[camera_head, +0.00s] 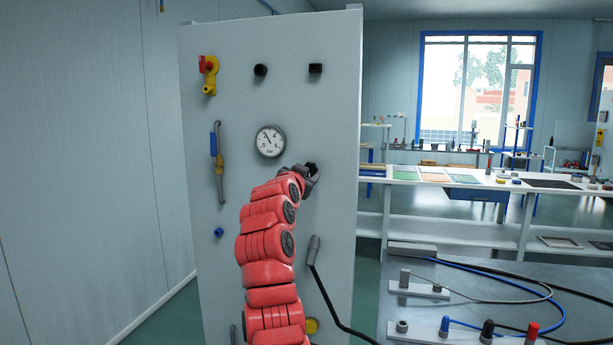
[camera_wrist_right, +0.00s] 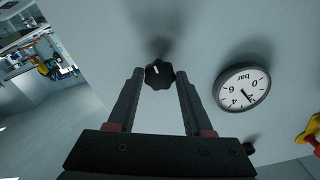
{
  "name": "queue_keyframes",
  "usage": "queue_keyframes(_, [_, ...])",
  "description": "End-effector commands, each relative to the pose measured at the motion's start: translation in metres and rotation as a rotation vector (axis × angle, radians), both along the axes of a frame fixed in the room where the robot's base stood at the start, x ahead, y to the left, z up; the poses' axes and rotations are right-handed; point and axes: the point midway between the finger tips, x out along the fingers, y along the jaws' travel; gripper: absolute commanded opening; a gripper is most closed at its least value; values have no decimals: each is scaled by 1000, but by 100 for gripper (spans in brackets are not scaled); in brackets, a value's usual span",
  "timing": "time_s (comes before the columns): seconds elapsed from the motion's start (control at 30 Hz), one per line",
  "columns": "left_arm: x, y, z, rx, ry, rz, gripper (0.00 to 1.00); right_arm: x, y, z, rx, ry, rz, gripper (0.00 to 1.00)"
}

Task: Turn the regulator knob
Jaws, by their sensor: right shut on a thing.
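The regulator knob (camera_wrist_right: 157,76) is dark and lobed, with a small white mark, and sits on the pale panel (camera_head: 330,95). My right gripper (camera_head: 309,174) is at the panel, below and right of the round pressure gauge (camera_head: 270,141). In the right wrist view its two fingertips (camera_wrist_right: 160,78) are closed on the knob from both sides. In the head view the gripper hides most of the knob. My left gripper is not in view.
The panel carries a red and yellow valve (camera_head: 209,74), two black fittings (camera_head: 260,70) above the gauge, and a blue-handled lever (camera_head: 218,155). A black cable with a grey end (camera_head: 314,249) hangs below the gripper. A metal bench (camera_head: 470,275) with connectors and cables stands at right.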

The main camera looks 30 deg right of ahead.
Motion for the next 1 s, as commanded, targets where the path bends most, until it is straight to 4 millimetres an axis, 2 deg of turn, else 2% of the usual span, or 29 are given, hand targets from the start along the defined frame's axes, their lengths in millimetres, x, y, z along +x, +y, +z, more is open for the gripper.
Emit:
queue_keyframes(0.5, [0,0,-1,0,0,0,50,0,0,-1,15,-15,-1,0])
queue_keyframes(0.53, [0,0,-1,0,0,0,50,0,0,-1,14,-14,-1,53])
queue_keyframes(0.6, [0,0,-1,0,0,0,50,0,0,-1,14,-14,-1,65])
queue_keyframes(0.7, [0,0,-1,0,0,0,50,0,0,-1,14,-14,-1,81])
queue_keyframes(1.0, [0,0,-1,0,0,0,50,0,1,0,14,-16,0,81])
